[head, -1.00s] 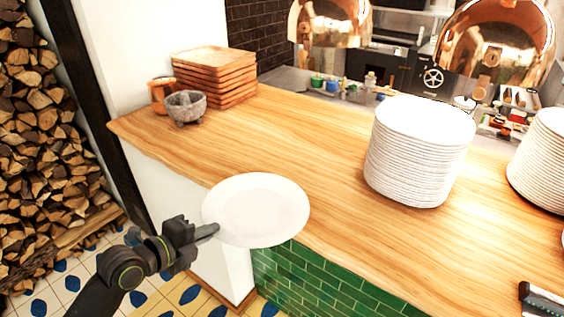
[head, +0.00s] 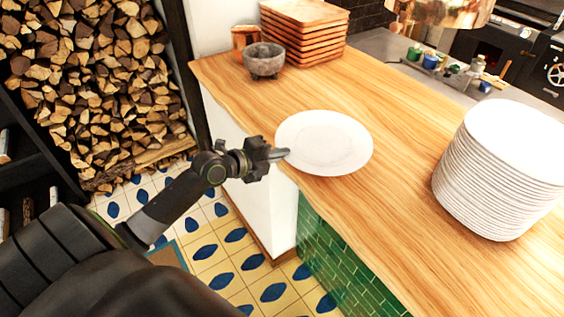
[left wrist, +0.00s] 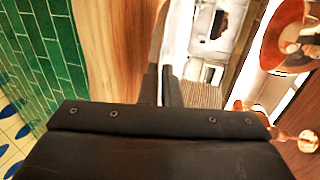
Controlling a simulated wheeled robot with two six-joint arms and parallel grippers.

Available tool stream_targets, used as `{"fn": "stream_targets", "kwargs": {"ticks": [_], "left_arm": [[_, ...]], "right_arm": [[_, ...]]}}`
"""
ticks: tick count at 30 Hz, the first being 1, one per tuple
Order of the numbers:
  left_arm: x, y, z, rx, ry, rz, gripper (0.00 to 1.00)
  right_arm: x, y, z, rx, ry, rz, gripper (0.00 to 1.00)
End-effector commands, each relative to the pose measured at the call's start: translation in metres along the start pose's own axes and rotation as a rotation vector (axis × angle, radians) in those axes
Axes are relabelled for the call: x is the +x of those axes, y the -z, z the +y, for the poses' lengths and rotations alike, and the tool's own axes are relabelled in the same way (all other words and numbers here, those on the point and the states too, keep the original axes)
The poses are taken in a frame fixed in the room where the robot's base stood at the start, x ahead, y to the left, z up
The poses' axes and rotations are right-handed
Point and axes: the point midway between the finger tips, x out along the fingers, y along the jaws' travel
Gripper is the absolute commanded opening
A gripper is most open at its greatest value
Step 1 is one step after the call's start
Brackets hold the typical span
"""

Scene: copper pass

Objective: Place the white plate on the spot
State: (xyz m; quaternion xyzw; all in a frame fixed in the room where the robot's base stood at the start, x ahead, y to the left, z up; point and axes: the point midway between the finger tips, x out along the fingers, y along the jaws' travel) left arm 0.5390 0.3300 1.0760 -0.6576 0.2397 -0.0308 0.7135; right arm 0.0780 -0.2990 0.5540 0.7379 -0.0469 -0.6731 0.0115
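The white plate (head: 325,143) is round and looks level over the near left part of the wooden counter in the head view. My left gripper (head: 279,155) is shut on its left rim. In the left wrist view the plate (left wrist: 179,40) shows edge-on as a pale strip between the fingers (left wrist: 161,86). I cannot tell whether its underside touches the wood. No marked spot is visible on the bare counter, and what lies under the plate is hidden. My right gripper is not in view.
The wooden counter (head: 392,120) is clear between the plate and a tall stack of white plates (head: 497,170) at the right. A grey stone mortar (head: 264,62) and stacked wooden trays (head: 303,32) stand at the back left. A copper lamp (head: 437,12) hangs at the top.

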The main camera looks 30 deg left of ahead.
Motion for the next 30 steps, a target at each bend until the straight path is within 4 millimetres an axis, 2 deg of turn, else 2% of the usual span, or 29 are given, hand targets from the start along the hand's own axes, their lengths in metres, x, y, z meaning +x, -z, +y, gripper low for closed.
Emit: {"fn": "stream_targets", "kwargs": {"ticks": [6, 11, 24, 30], "left_arm": [[0.006, 0.001, 0.017, -0.005, 0.006, 0.000, 0.00], [0.011, 0.001, 0.031, -0.003, 0.006, 0.000, 0.00], [0.013, 0.002, 0.037, 0.001, 0.007, 0.000, 0.00], [0.012, 0.001, 0.038, 0.000, 0.001, 0.000, 0.25]], "right_arm": [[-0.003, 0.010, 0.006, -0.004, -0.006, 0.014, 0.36], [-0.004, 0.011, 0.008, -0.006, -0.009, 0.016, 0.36], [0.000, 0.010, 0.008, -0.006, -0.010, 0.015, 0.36], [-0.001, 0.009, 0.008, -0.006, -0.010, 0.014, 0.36]]}}
